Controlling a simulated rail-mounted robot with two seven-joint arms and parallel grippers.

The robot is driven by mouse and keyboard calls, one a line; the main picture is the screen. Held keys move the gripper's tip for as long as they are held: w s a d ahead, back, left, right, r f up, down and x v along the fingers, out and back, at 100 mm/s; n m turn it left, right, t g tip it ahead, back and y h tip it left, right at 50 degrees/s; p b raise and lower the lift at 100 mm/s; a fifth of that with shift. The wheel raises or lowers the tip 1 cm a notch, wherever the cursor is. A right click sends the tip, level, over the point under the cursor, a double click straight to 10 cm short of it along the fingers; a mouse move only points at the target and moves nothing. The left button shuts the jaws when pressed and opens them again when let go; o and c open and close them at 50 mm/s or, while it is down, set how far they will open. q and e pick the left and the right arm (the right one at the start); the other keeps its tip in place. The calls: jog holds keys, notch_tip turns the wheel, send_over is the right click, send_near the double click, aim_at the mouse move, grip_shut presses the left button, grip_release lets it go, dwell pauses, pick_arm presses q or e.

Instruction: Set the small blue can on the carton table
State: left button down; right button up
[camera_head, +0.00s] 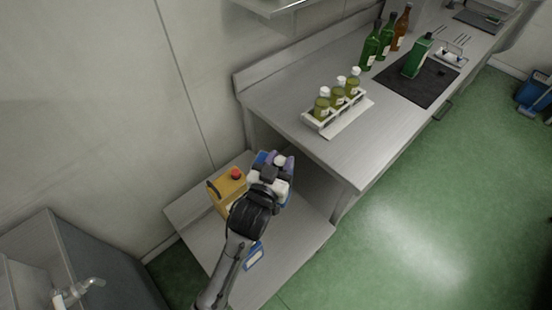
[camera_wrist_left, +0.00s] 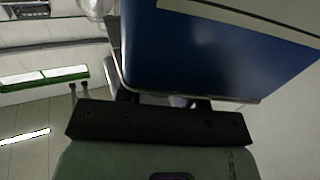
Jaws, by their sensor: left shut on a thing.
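My left gripper (camera_head: 271,176) is shut on a blue can and holds it over the low steel table (camera_head: 303,240). The can (camera_head: 261,157) shows in the head view as blue parts around the gripper, which hides most of it. In the left wrist view the blue can (camera_wrist_left: 210,50) fills the upper right, close up, with a pale band along its top. I cannot tell from the head view how high it is above the low table. Neither view clearly shows which surface is the carton table. My right gripper is not in view.
A blue-and-white item (camera_head: 254,257) is partly behind my arm. A higher steel counter (camera_head: 290,92) holds a rack of small bottles (camera_head: 338,115) and taller bottles (camera_head: 371,47). The low table's right side is clear.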

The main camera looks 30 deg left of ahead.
pick_arm(q)
jog(key=w+d+f+b, duration=0.1)
jog(key=f+b, duration=1.2)
jog(key=f, duration=0.3)
jog(key=w+d+f+b, duration=0.1)
jog(key=d+f+b, duration=0.1)
jog(key=f+b, duration=1.2)
notch_tip(320, 180, down, 2)
jog(key=shift+d+f, duration=0.1)
jog(key=shift+d, duration=0.1)
jog(key=shift+w, duration=0.1)
